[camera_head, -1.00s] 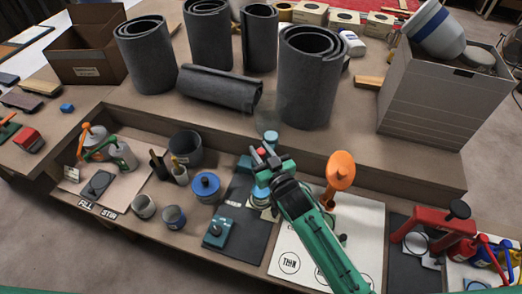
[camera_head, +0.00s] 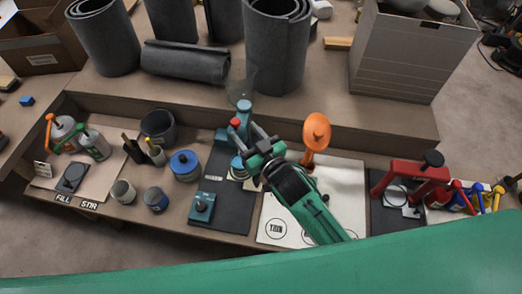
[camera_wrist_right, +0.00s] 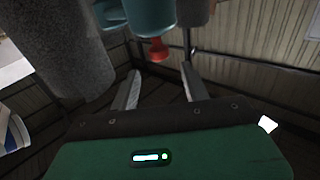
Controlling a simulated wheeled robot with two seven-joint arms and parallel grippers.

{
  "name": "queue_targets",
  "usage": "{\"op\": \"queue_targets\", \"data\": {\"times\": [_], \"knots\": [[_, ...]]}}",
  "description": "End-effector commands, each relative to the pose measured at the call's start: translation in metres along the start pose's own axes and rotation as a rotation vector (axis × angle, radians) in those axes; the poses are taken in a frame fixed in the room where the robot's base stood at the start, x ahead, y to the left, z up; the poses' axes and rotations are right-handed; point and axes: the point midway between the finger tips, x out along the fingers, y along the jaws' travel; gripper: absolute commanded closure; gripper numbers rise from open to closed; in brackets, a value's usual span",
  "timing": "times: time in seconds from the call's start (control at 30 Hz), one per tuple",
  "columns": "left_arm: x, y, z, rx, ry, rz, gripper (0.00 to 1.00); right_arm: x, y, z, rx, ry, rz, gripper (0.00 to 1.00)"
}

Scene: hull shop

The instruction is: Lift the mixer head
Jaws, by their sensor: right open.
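The mixer (camera_head: 244,106) is teal with a red knob (camera_head: 235,122) on its head and stands at the back of a dark mat. My right gripper (camera_head: 248,142) is open and empty, just right of and in front of the knob, partly covering the mixer's lower parts. In the right wrist view the mixer head (camera_wrist_right: 148,16) is a teal cylinder at the top, and its red knob shows beyond the open fingers (camera_wrist_right: 162,85), apart from them. My left gripper is not in view.
An orange-headed stand (camera_head: 316,130) is close on the right. Dark rolls (camera_head: 275,45) stand on the raised shelf behind. A red clamp-like tool (camera_head: 410,175) is farther right.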

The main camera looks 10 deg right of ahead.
Motion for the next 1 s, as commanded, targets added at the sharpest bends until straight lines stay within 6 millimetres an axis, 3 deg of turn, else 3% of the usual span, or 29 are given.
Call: {"op": "queue_targets", "data": {"times": [0.2, 0.4, 1.0], "knots": [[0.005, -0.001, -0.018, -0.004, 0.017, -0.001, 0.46, -0.044, 0.0, 0.002, -0.001, 0.0, 0.0, 0.53], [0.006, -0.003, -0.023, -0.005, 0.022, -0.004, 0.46, -0.067, 0.0, 0.0, -0.001, 0.002, 0.0, 0.53], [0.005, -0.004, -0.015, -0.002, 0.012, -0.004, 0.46, -0.074, 0.0, -0.001, -0.001, 0.002, 0.0, 0.53]]}}
